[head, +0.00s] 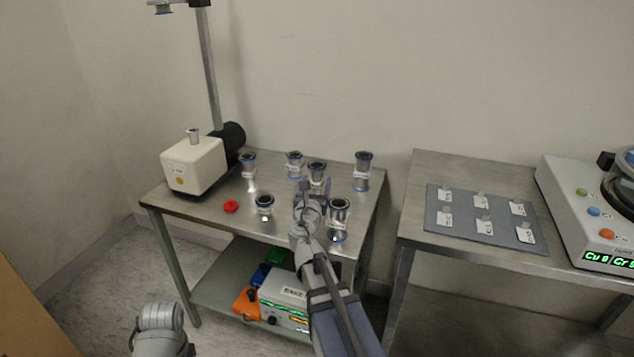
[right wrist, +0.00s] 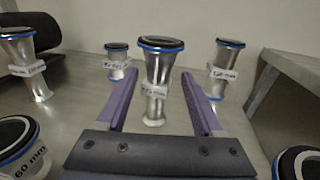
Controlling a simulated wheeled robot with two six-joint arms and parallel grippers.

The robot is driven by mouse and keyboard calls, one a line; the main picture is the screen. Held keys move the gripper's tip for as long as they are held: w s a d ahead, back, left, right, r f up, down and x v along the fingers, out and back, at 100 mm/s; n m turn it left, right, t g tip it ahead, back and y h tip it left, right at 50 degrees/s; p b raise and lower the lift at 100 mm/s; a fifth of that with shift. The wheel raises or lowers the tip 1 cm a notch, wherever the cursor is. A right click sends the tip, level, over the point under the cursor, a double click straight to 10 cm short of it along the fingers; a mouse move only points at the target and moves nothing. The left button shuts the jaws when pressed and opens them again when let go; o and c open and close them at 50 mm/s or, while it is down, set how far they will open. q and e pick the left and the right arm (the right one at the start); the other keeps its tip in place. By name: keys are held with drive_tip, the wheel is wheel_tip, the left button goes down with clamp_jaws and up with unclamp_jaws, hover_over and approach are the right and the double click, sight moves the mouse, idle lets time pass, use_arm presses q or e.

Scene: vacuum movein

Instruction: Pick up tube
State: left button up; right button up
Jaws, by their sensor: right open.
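Several metal tubes with black and blue rims and white labels stand upright on the left steel table (head: 180,205). One tube (head: 317,168) is at my right gripper (head: 315,186). In the right wrist view this tube (right wrist: 157,62) stands centred ahead, between or just beyond the purple fingertips (right wrist: 159,76), with gaps on both sides. The right gripper is open and empty. Other tubes stand close by: one behind left (head: 294,160), one behind right (head: 363,165), one in front right (head: 339,210), one in front left (head: 265,203) and one further left (head: 248,165).
A cream pump (head: 193,165) with a tall post stands at the table's left, a red piece (head: 231,206) in front. Boxed equipment (head: 284,290) sits on the lower shelf. A second table (head: 470,175) at right holds a labelled panel (head: 480,215) and an instrument (head: 590,215).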

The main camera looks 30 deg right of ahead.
drive_tip(key=shift+x, duration=3.15)
drive_tip(key=shift+a, duration=0.1)
clamp_jaws()
